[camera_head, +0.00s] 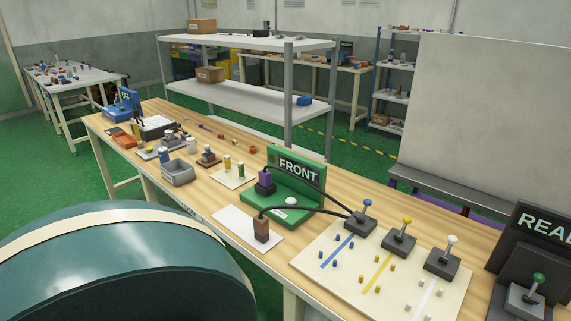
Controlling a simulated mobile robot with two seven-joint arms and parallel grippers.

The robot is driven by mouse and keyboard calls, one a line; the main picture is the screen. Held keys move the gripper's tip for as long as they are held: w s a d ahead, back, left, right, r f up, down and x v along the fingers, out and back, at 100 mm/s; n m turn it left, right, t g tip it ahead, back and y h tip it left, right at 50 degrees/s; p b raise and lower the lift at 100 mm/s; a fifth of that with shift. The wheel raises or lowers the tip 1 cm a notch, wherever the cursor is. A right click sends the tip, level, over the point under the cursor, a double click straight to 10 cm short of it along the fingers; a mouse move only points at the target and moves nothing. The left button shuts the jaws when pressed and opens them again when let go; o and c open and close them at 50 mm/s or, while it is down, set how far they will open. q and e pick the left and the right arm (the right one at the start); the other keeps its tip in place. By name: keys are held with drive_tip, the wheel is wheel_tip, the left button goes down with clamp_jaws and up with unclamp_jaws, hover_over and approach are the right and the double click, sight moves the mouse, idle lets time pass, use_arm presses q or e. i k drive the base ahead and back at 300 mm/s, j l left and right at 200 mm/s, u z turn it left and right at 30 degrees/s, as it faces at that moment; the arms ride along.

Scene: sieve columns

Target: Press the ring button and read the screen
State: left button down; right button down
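I cannot tell which part is the ring button, and I see no lit screen reading. Neither of my grippers is in view.
A cream board (335,292) holds levers with blue (367,203), yellow (407,222) and white (453,240) knobs, with small pegs. A brown block (262,229) stands on a white sheet. A grey bin (177,173) and small parts fill the bench's left. A large teal rounded shape blocks the lower left.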

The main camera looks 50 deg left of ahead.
sight(290, 201)
drive_tip(key=k+j, duration=0.1)
drive_tip(key=j, duration=0.9)
drive_tip(key=k+j, duration=0.15)
drive_tip(key=j, duration=0.35)
drive_tip(key=k+j, duration=0.1)
drive_tip(key=j, duration=0.4)
drive_tip(key=z, duration=0.05)
